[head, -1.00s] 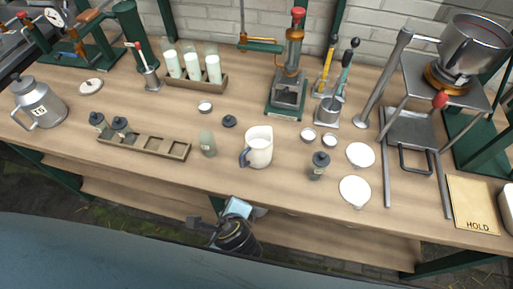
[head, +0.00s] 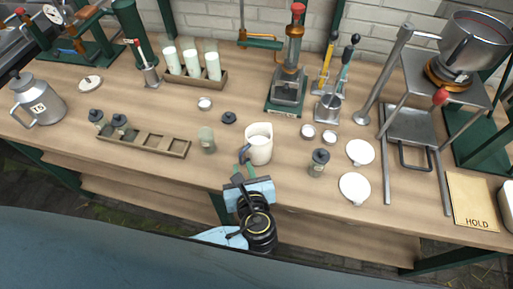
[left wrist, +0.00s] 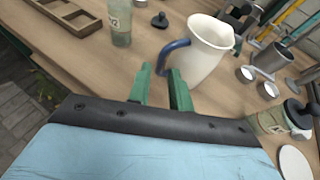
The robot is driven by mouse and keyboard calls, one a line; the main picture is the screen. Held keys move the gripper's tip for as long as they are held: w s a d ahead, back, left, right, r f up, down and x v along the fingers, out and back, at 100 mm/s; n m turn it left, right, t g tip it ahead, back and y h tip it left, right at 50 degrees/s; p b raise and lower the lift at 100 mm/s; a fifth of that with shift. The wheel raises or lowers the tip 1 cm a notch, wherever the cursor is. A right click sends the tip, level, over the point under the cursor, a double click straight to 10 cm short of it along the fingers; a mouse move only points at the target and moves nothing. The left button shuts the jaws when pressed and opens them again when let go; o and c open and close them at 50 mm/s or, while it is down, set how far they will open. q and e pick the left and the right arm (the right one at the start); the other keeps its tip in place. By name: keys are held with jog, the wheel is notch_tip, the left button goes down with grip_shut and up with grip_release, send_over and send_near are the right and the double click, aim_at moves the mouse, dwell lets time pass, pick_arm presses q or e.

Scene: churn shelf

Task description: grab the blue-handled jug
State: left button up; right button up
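The white jug (head: 260,146) with a blue handle (head: 244,153) stands upright near the front edge of the bench, its handle turned to the front left. My left gripper (head: 243,170) is just in front of it. In the left wrist view the jug (left wrist: 203,55) stands ahead, its blue handle (left wrist: 170,55) just beyond the fingers. The green fingers of the left gripper (left wrist: 160,88) are apart with nothing between them. The handle looks close to the fingertips, but not held. My right gripper is not in view.
A glass bottle (head: 207,141) stands left of the jug, and a dark-capped jar (head: 318,163) stands to its right. White discs (head: 355,187) lie farther right. A wooden rack (head: 145,145) lies left. A small black lid (head: 229,117) lies behind.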

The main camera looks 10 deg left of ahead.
aim_at(241, 160)
pick_arm(q)
jog(key=x, duration=0.5)
jog(key=shift+w+a+f+b, duration=0.1)
jog(key=shift+w+f+b, duration=0.1)
jog(key=shift+w+b, duration=0.1)
jog(key=shift+c, duration=0.3)
grip_shut()
jog(key=shift+r, duration=0.1)
